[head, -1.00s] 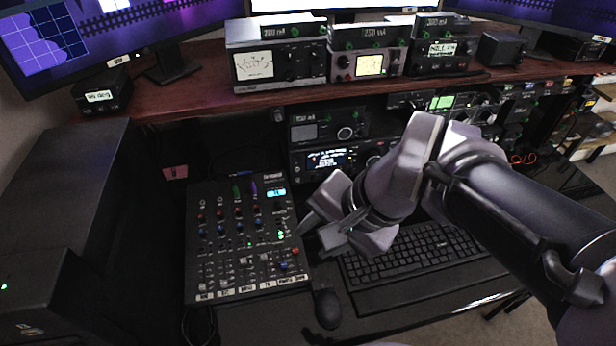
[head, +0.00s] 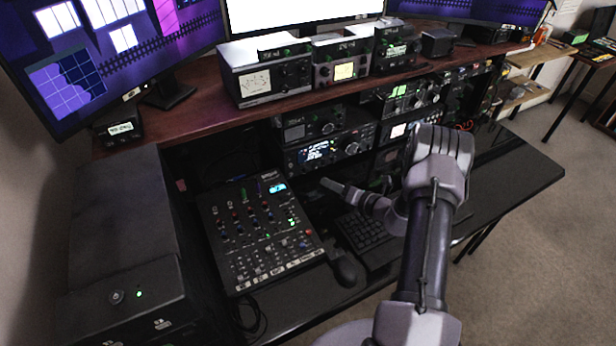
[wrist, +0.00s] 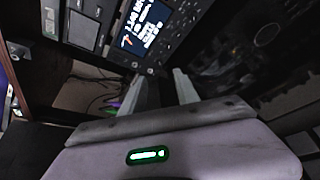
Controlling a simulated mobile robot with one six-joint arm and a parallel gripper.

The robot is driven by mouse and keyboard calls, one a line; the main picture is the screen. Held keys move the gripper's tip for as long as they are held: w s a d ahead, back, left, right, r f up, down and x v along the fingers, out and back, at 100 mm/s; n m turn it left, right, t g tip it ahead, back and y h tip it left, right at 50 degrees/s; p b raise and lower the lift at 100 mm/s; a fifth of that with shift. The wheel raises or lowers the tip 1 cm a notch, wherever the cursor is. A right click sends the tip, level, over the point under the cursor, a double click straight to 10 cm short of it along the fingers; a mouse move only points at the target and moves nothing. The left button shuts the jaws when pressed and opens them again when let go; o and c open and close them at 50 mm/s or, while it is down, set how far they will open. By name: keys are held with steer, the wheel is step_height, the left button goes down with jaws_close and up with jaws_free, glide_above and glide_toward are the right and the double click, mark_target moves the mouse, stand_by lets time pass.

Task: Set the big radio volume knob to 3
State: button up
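The big radio (head: 300,160) is the dark unit with a lit blue-and-white display, on the shelf below the wooden ledge. A large round knob (head: 352,148) sits at the right of its display; I cannot tell whether it is the volume knob, and no number is readable. The radio's lit display (wrist: 145,28) shows at the top of the wrist view, with small controls along its edge. My gripper (head: 324,183) is in front of and below the radio, pointing left, apart from it. In the wrist view, its two fingers (wrist: 166,90) stand apart with nothing between them.
A mixer (head: 262,235) with many small knobs lies left of my gripper. A keyboard (head: 365,238) and mouse (head: 344,268) lie below it. A smaller radio (head: 305,127) sits above the big one. More equipment (head: 400,97) fills the shelf to the right.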

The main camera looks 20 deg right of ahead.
mark_target(306, 173)
steer(key=b+x, duration=0.2)
steer(key=x, duration=0.8)
steer(key=shift+w+a+b, duration=0.2)
steer(key=shift+w+b, duration=0.1)
steer(key=shift+w, duration=0.05)
steer(key=shift+c, duration=0.5)
jaws_close()
